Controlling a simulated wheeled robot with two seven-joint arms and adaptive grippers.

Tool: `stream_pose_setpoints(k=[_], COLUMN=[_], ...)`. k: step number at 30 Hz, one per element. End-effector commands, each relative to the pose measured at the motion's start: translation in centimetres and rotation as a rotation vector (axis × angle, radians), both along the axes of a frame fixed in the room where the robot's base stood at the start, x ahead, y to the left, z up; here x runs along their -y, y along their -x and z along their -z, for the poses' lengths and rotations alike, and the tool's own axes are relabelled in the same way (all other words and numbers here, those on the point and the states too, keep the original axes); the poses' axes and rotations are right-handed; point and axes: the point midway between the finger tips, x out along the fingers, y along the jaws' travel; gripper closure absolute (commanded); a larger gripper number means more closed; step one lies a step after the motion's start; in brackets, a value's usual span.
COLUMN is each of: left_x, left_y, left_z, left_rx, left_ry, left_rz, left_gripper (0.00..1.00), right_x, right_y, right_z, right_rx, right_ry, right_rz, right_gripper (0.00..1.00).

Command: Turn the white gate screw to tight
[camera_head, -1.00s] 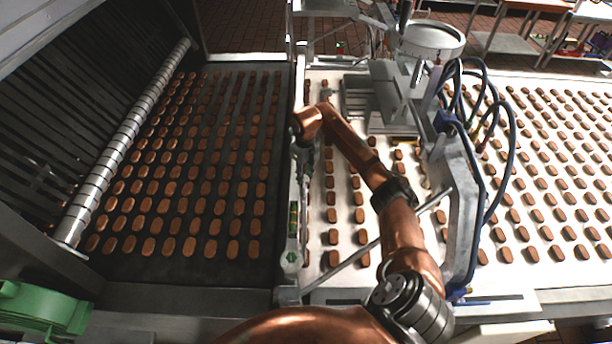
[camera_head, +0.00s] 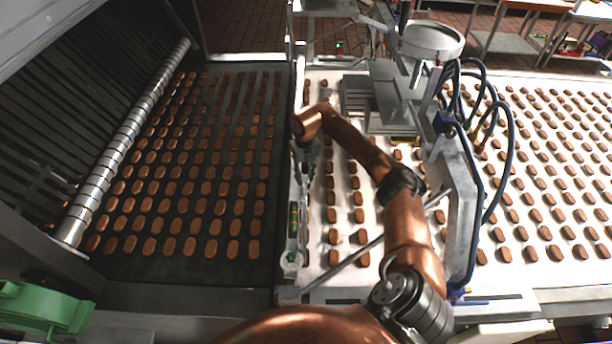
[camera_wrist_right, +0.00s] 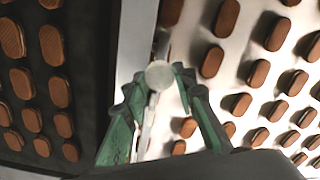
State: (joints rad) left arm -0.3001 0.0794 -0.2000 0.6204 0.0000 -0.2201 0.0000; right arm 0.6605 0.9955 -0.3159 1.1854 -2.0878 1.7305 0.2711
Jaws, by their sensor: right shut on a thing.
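The white gate screw (camera_wrist_right: 160,75) shows in the right wrist view as a small pale round head between the fingertips. My right gripper (camera_wrist_right: 160,82) is shut on it, with one green finger on each side. In the head view my right gripper (camera_head: 307,158) is small and points down at the narrow gate rail (camera_head: 304,90) between the two belts. The screw is too small to make out there. My left gripper is not in view.
A dark belt (camera_head: 150,274) with rows of brown biscuits lies left of the rail. A white belt (camera_head: 480,205) with more biscuits lies right. A metal machine (camera_head: 455,180) with blue hoses stands close right of my arm. A green motor (camera_head: 40,305) sits lower left.

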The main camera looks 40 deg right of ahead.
Motion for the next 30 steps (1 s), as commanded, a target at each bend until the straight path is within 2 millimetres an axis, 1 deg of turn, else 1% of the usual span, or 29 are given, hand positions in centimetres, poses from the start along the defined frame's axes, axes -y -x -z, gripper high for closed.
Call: stream_pose_setpoints(k=[1,6,12,20,30], left_x=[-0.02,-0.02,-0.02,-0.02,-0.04], left_y=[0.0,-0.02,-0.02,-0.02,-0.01], left_z=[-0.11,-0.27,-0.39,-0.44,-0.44], left_rx=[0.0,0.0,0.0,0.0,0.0], left_ry=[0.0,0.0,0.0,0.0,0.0], left_rz=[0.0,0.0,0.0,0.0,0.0], left_gripper=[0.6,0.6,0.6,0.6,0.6], right_x=[0.23,0.2,0.21,0.24,0.26], right_y=[-0.08,-0.07,-0.07,-0.11,-0.12], right_z=[-0.25,-0.2,-0.2,-0.21,-0.22], right_rx=[0.003,0.003,0.003,0.004,0.005], right_ry=[0.004,0.004,0.003,0.003,0.004], right_rz=[0.037,0.147,0.234,0.281,0.284], right_gripper=[0.99,0.99,0.99,0.99,0.99])
